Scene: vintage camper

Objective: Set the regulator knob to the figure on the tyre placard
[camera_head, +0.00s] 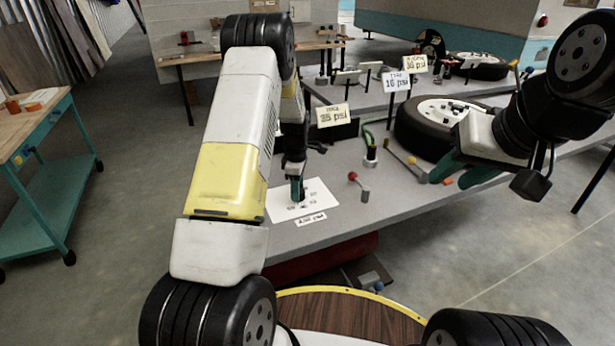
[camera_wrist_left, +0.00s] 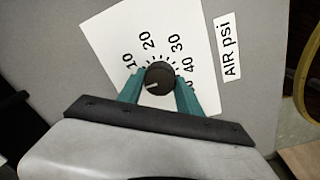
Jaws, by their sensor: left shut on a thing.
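The regulator knob (camera_wrist_left: 160,77) is black and round with a white pointer line. It sits on a white dial card (camera_wrist_left: 178,20) marked 10 to 40, with further figures hidden by my fingers. The line points to the lower left, below the 10 mark. My left gripper (camera_wrist_left: 158,90) is shut on the knob, a teal finger on either side; in the head view it reaches down to the dial card (camera_head: 318,199). The white placard (camera_head: 396,82) seems to read tyre, 16 psi, but is small. My right gripper (camera_head: 452,180) is open and empty over the bench's front edge.
Two cream placards, about 35 psi (camera_head: 333,115) and 36 psi (camera_head: 414,64), stand nearby. A tyre (camera_head: 420,135) lies beside my right gripper. A red-knobbed lever (camera_head: 353,177) stands right of the card. An "AIR psi" label (camera_head: 310,219) lies at the front.

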